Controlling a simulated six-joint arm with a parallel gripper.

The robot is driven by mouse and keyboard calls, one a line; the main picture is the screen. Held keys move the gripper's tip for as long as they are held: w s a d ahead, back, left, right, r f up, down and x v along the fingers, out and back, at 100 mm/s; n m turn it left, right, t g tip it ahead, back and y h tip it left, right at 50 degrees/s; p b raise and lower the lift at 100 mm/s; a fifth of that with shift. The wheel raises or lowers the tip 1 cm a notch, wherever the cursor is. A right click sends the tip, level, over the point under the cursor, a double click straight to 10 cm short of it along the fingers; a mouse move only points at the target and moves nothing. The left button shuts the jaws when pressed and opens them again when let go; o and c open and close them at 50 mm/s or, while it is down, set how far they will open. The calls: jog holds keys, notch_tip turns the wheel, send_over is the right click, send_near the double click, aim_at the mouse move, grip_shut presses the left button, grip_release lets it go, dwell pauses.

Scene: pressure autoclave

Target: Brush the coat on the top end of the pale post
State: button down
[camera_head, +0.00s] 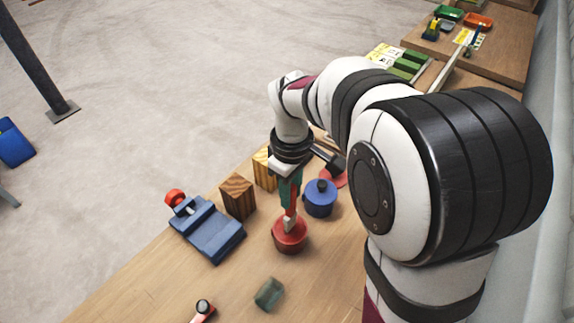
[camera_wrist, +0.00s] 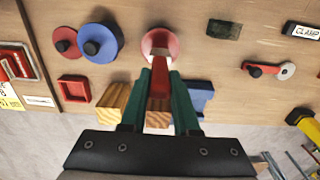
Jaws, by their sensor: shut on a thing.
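My gripper (camera_head: 289,198) has green fingers shut on a red-handled tool, likely the brush (camera_wrist: 160,84). It points down, and its lower end is over or inside a round red pot (camera_head: 277,237); the tip is hidden. The pot also shows at the top of the wrist view (camera_wrist: 147,44). The pale post (camera_head: 263,170) is a yellowish wooden block behind the pot, partly hidden by my arm; in the wrist view (camera_wrist: 111,102) it stands left of the fingers. A darker brown post (camera_head: 237,197) stands beside it. I cannot make out any coat on the pale post's top.
A blue lidded pot (camera_head: 320,200) stands right of the red pot. A blue vise-like fixture (camera_head: 208,232) lies left of the posts. A dark green block (camera_head: 269,294) lies nearer. A red square tray (camera_wrist: 74,88) is near the pale post.

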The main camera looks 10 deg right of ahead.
jog(key=shift+f, duration=0.55)
dwell(0.9)
jog(key=shift+r, duration=3.6)
